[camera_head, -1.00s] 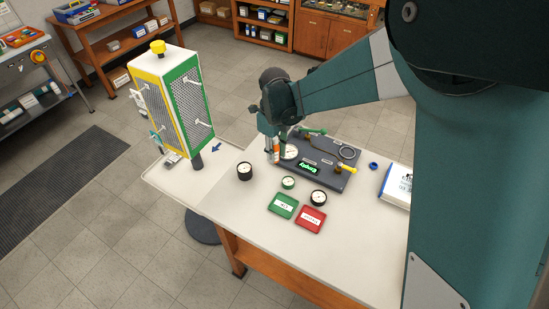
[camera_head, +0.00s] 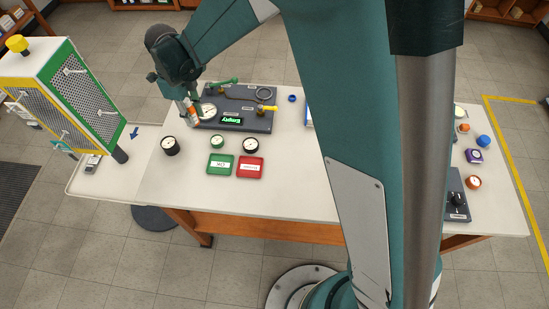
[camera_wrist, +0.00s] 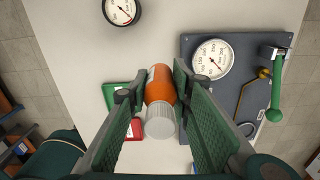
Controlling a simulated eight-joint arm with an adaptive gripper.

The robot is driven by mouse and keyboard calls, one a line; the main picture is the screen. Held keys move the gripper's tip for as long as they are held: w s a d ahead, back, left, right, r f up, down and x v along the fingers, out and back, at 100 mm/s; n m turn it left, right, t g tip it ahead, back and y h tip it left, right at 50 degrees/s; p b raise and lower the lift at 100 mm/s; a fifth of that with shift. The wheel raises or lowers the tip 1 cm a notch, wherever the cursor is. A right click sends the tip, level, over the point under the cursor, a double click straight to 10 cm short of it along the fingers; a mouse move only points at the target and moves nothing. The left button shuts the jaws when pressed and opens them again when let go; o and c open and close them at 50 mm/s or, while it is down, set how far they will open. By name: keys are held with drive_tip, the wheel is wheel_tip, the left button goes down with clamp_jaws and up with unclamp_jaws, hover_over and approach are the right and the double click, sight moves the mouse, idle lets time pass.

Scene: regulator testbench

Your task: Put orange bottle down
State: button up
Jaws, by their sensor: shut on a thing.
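The orange bottle (camera_wrist: 159,88) has a ribbed white cap and shows between my gripper's fingers (camera_wrist: 158,92) in the wrist view. My gripper is shut on it. In the head view the bottle (camera_head: 192,113) shows as a small orange and white shape below my gripper (camera_head: 188,108), at the left edge of the dark regulator board (camera_head: 262,125). I cannot tell whether its bottom touches the table (camera_head: 300,180).
A black gauge (camera_head: 170,146) stands left of the bottle. A small green gauge (camera_head: 217,142), another black gauge (camera_head: 251,145), a green tray (camera_head: 220,174) and a red tray (camera_head: 249,176) lie in front. A yellow-green perforated panel stand (camera_head: 85,95) is at the left. Bare table lies along the front.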

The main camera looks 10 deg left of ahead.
drive_tip(key=s+d+r+b, duration=0.1)
drive_tip(key=s+d, duration=0.2)
drive_tip(key=d, duration=0.8)
drive_tip(key=s+d+r+b, duration=0.1)
drive_tip(key=s+d+r, duration=0.15)
drive_tip(key=d, duration=0.85)
drive_tip(key=s+d+f, duration=0.1)
drive_tip(key=s+d, duration=0.5)
drive_tip(key=d, duration=0.3)
drive_tip(key=s+d+f+m+b, duration=0.1)
drive_tip(key=s+d+f, duration=0.1)
drive_tip(key=s+d, duration=0.4)
drive_tip(key=shift+s+d, duration=0.25)
drive_tip(key=shift+d, duration=1.25)
drive_tip(key=shift+f, duration=0.15)
drive_tip(key=shift+f+b, duration=0.7)
drive_tip(key=shift+f, duration=2.2)
drive_tip(key=shift+f+b, duration=0.55)
drive_tip(key=shift+f, duration=1.55)
